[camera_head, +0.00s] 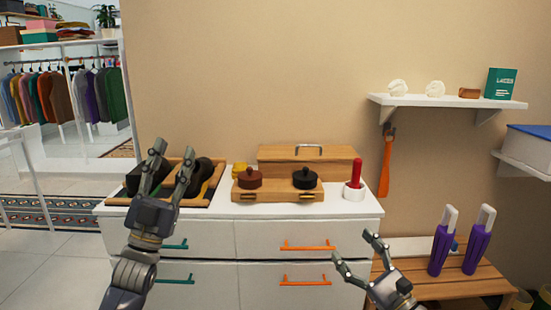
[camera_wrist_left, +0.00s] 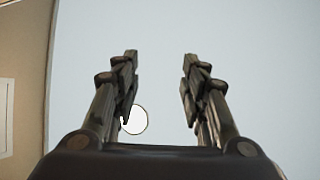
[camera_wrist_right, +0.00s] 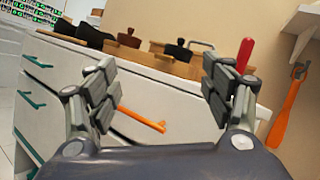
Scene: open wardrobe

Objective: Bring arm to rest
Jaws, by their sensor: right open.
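My left gripper (camera_head: 170,168) is raised in front of the left part of the white dresser, its fingers pointing up and overlapping the wooden tray in the head view. In the left wrist view its two fingers (camera_wrist_left: 158,90) are apart with nothing between them. My right gripper (camera_head: 353,252) is lower, in front of the dresser's right end. In the right wrist view its fingers (camera_wrist_right: 165,95) are spread wide and empty, with the dresser front behind them.
The white dresser (camera_head: 210,238) carries a wooden tray (camera_head: 118,201) with dark shoes, a wooden box (camera_head: 277,196), and a red-handled tool (camera_head: 356,172) in a white holder. A wooden bench (camera_head: 440,283) with purple items (camera_head: 442,243) stands right. A wall shelf (camera_head: 447,101) is above.

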